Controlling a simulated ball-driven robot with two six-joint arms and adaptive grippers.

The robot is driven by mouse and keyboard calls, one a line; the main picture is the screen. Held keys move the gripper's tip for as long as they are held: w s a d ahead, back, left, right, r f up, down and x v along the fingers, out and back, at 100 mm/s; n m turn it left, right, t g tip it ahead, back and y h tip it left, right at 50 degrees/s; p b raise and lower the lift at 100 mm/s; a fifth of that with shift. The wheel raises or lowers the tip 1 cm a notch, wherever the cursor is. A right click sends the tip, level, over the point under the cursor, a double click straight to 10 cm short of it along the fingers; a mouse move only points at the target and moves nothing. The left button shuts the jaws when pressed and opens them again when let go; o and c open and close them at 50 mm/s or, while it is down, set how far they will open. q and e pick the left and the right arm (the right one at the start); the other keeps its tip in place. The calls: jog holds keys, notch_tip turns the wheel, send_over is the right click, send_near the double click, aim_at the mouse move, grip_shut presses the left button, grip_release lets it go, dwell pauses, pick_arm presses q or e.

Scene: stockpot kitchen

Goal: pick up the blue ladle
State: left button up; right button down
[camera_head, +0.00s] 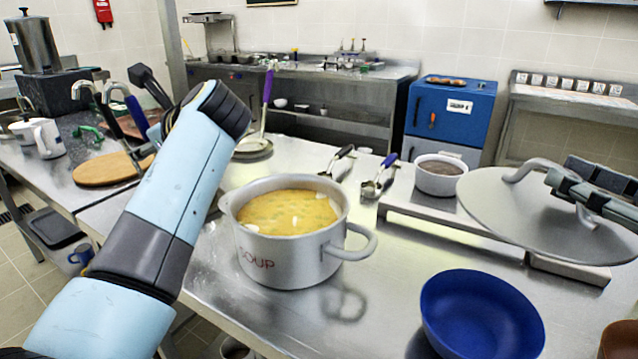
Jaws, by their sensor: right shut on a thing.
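A ladle with a blue handle (388,161) lies on the steel counter right of the soup pot, its metal bowl toward me. A black-handled ladle (341,156) lies to its left. The grey pot (278,259) marked SOUP is uncovered and holds yellow soup. My right gripper (578,188) is shut on the handle of the grey pot lid (505,212), at the right. It is well away from the blue ladle.
A blue bowl (480,318) stands at the front right. A white bowl (438,178) of dark food stands on the raised steel shelf. A purple-handled utensil (267,88) stands behind the pot. A wooden board (108,169) lies at the left. Counter between pot and blue bowl is clear.

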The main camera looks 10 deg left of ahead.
pick_arm(q)
jog(key=shift+r, duration=0.1)
pick_arm(e)
jog(key=shift+r, duration=0.1)
pick_arm(q)
grip_shut()
dwell(0.5)
